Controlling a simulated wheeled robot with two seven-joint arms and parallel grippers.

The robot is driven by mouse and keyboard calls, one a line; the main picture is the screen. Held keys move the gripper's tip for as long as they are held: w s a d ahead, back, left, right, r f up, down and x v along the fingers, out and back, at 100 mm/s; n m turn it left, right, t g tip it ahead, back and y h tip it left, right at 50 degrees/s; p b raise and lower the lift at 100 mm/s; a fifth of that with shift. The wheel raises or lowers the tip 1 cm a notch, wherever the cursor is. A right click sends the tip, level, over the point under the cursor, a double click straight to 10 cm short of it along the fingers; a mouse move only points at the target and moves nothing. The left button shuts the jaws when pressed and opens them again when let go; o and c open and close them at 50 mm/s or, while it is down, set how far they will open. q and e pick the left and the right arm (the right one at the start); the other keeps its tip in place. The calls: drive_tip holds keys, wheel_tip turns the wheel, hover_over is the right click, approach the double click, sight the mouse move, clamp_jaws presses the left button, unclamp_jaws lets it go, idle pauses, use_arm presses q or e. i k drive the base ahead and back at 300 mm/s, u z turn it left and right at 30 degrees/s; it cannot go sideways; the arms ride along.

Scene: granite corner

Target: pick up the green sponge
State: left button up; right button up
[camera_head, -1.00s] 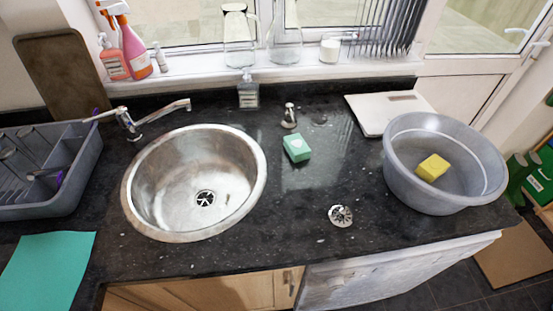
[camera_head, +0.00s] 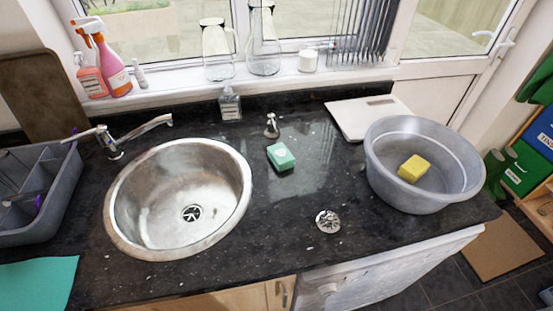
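The green sponge (camera_head: 281,157) lies on the dark granite worktop (camera_head: 275,230), to the right of the round steel sink and to the left of the grey basin. Its top is lighter green, with a small dark mark on it. Nothing covers it, and the worktop around it is clear. Neither of my grippers shows in the head view.
The steel sink (camera_head: 128,227) has a tap (camera_head: 130,130) behind it. A grey basin (camera_head: 385,189) holds a yellow sponge (camera_head: 413,168). A small metal fitting (camera_head: 271,126) stands just behind the green sponge; a metal strainer (camera_head: 328,221) lies nearer. A soap bottle (camera_head: 230,105) stands behind.

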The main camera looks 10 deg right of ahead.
sight(282, 158)
drive_tip(key=k, duration=0.45)
drive_tip(key=u, duration=2.65)
drive_tip(key=k, duration=0.9)
drive_tip(key=z, duration=1.25)
